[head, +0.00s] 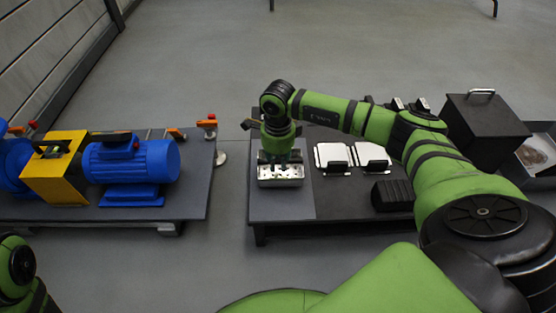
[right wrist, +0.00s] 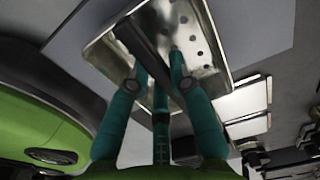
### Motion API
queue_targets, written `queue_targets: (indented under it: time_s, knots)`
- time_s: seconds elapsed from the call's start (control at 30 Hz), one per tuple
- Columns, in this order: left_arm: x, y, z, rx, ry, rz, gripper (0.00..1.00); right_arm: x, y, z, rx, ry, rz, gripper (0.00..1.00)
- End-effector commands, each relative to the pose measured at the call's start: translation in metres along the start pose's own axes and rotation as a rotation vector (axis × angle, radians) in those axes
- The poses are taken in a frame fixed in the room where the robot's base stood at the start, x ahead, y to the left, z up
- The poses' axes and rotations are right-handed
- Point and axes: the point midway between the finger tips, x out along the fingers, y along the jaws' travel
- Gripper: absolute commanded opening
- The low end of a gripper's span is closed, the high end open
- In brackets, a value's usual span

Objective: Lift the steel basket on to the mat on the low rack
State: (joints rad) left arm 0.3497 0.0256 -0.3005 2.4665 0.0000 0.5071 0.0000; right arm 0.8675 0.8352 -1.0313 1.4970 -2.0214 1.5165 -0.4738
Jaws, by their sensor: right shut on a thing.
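The steel basket (head: 281,182) is a small shiny tray with holes in its floor. In the head view it is over the grey mat (head: 283,208) at the left end of the low black rack (head: 345,223). My right gripper (head: 280,163) comes down from above and is shut on the basket. In the right wrist view its teal fingers (right wrist: 160,85) reach into the basket (right wrist: 192,20) around a dark bar, and the mat (right wrist: 75,32) shows beyond. I cannot tell whether the basket touches the mat. My left gripper is not in view.
Two white trays (head: 333,155) with black handles and a black ribbed block (head: 392,194) sit on the rack right of the mat. A black box (head: 484,128) stands farther right. A blue motor (head: 130,162) is on a skid at left, across a floor gap.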

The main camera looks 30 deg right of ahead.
Motion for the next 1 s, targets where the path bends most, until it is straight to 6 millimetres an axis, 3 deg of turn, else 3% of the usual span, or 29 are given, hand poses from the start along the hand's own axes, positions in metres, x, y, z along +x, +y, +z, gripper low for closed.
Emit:
queue_targets:
  time_s: [1.0]
  knots:
    - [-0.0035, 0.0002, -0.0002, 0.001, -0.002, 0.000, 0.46, 0.0080, -0.0002, 0.0002, 0.000, -0.001, -0.001, 0.00]
